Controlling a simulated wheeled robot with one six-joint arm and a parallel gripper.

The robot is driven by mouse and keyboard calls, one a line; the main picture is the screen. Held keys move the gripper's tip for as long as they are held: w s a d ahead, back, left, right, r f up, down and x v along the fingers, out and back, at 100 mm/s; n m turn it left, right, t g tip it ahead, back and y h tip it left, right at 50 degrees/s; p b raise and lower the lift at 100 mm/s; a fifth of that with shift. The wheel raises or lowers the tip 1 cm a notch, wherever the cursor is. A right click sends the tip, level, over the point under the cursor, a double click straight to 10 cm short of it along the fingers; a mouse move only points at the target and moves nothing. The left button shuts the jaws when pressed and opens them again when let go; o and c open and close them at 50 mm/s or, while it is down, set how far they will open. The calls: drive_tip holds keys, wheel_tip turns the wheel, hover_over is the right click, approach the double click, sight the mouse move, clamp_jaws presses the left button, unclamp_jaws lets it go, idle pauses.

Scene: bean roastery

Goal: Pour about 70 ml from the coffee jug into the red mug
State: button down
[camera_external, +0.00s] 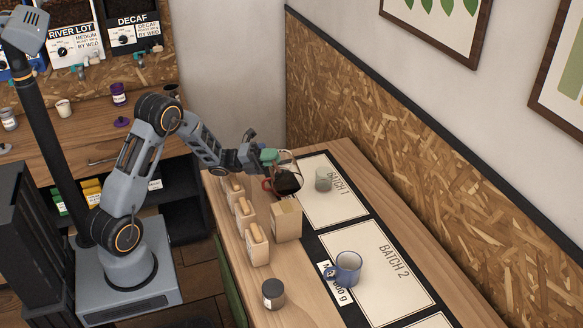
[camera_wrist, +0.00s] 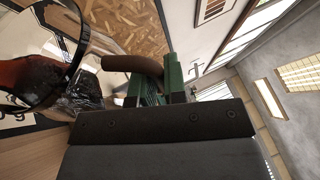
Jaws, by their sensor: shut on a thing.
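The coffee jug (camera_external: 285,181) is clear glass with dark coffee in it. My gripper (camera_external: 268,157) is shut on its handle, above the near side of the BATCH 1 card. The jug looks tilted. In the wrist view its dark rim and glass wall (camera_wrist: 78,52) fill the left side, and its brown handle (camera_wrist: 130,63) reaches to my green finger pads (camera_wrist: 174,78). A small red part, apparently the red mug (camera_external: 266,185), shows beside and below the jug; the rest is hidden. I cannot see a stream of coffee or the level in the mug.
A kraft box (camera_external: 286,222) stands just in front of the jug, with several kraft bags (camera_external: 245,215) along the left edge. A clear glass (camera_external: 323,180) stands on the BATCH 1 card.

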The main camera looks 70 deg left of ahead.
sight(276, 180)
drive_tip(key=shift+a+r+n+p, duration=0.2)
drive_tip(key=shift+r+n+p, duration=0.05)
drive_tip(key=shift+n+p, duration=0.15)
idle(0.5)
drive_tip(key=d+m+b, duration=0.1)
drive_tip(key=d+f+m+b, duration=0.1)
drive_tip(key=f+m+g+b, duration=0.1)
drive_tip(key=b, duration=0.1)
drive_tip(key=shift+s+d+f, duration=0.1)
drive_tip(key=shift+s+d, duration=0.15)
drive_tip(key=shift+d, duration=0.25)
drive_tip(key=shift+d+f+m+g+b, duration=0.2)
drive_tip(key=shift+m+g+b, duration=0.1)
drive_tip(key=shift+m+b, duration=0.1)
drive_tip(key=shift+d+r+m, duration=0.1)
drive_tip(key=shift+d+m, duration=0.2)
drive_tip(key=shift+s+d+r+m+g+p, duration=0.1)
drive_tip(key=shift+d+r+m+g+p, duration=0.15)
drive_tip(key=shift+d+m+g, duration=0.2)
drive_tip(key=shift+d+f+m+g+y, duration=0.3)
drive_tip(key=shift+d+m, duration=0.2)
drive_tip(key=shift+m, duration=0.55)
